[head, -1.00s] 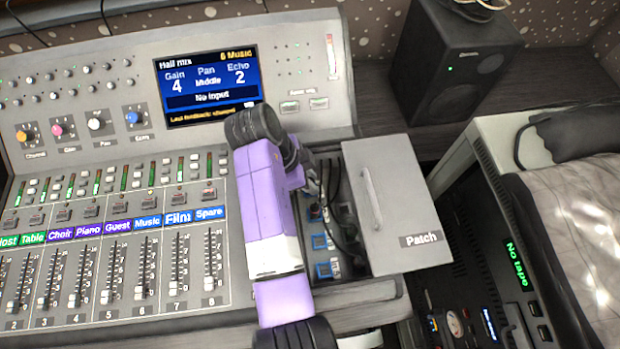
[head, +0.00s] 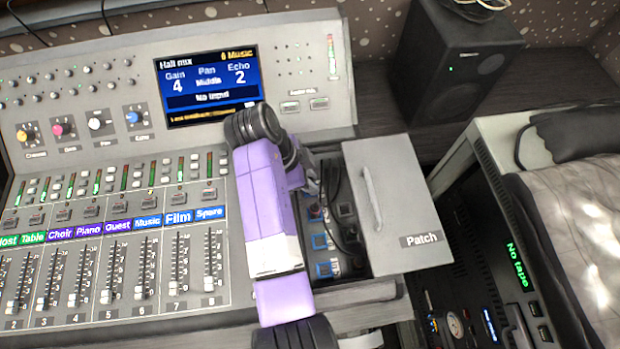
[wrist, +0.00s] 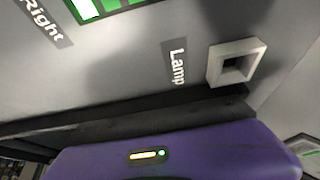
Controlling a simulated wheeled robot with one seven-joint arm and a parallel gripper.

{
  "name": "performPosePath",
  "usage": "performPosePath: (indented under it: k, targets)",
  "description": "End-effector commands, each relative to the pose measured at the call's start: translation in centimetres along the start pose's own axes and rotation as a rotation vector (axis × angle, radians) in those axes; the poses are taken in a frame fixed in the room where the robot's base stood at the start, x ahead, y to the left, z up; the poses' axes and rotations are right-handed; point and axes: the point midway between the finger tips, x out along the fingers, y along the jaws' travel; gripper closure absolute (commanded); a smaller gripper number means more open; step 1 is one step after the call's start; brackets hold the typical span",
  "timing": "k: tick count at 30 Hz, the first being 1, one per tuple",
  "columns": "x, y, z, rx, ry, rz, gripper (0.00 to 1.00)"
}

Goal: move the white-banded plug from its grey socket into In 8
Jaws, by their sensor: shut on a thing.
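My gripper (head: 311,186) reaches down into the open patch bay at the right end of the mixing desk. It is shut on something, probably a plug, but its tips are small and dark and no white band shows. In the patch bay are blue-framed sockets (head: 320,241), grey sockets (head: 346,210) and dark cables. The socket labels are too small to read, so I cannot tell which is In 8.
The open lid marked Patch (head: 408,200) lies right of the bay. A black speaker (head: 455,60) stands behind it. Faders (head: 140,265) fill the desk at left, below a blue screen (head: 208,85). The wrist view shows a square grey socket (wrist: 237,62) beside the label Lamp.

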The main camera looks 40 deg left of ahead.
Motion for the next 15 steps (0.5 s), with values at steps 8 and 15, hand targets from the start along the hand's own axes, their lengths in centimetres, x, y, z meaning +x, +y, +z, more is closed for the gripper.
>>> performPosePath:
  k: [8,15]
  targets:
    - [1.59,0.58,0.61,-0.003,-0.003,0.010,1.00]
    - [1.75,0.60,0.69,-0.002,-0.004,0.010,1.00]
